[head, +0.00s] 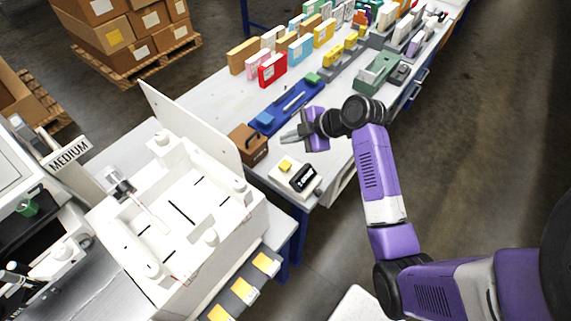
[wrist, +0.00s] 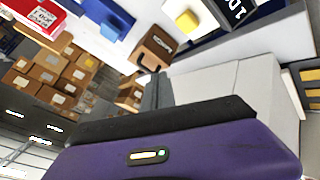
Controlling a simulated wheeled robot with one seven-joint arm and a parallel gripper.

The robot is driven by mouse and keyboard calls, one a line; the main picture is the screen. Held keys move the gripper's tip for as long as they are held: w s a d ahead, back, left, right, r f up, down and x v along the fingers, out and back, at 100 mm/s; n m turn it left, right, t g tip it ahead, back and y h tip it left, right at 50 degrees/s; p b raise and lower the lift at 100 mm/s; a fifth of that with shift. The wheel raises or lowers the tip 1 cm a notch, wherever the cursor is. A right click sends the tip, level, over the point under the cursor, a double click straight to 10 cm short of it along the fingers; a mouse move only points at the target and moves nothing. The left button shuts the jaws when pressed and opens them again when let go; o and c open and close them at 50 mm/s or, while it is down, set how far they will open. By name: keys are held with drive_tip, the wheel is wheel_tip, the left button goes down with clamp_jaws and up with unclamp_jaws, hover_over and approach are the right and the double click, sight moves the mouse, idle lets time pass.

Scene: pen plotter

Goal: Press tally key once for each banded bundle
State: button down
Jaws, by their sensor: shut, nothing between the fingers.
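The yellow key also shows in the wrist view (wrist: 187,20), beside the display (wrist: 233,12), whose full reading I cannot make out. My gripper (head: 284,136) is shut and empty, above the table just behind the counter and apart from the key. Its grey fingers (wrist: 158,92) also show in the wrist view. I cannot pick out any banded bundle for certain in either view.
A brown box (head: 247,146) with a dark handle stands left of the counter. A blue tray (head: 287,105) lies behind my gripper. Upright boxes, including a red one (head: 272,70), line the table further back. A large white plotter (head: 180,215) stands at the left front.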

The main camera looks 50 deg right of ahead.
sight(288, 166)
drive_tip(key=shift+f, duration=0.1)
wheel_tip(288, 166, down, 9)
drive_tip(key=b, duration=0.6)
idle(2.0)
drive_tip(key=shift+f+b, duration=0.25)
drive_tip(key=shift+b, duration=0.4)
drive_tip(key=shift+f+b, duration=0.5)
drive_tip(key=shift+f, duration=0.1)
idle(0.5)
drive_tip(key=shift+r, duration=0.1)
drive_tip(key=shift+r+p, duration=0.75)
drive_tip(key=shift+r, duration=0.25)
drive_tip(key=shift+r+p, duration=1.75)
drive_tip(key=shift+r, duration=0.7)
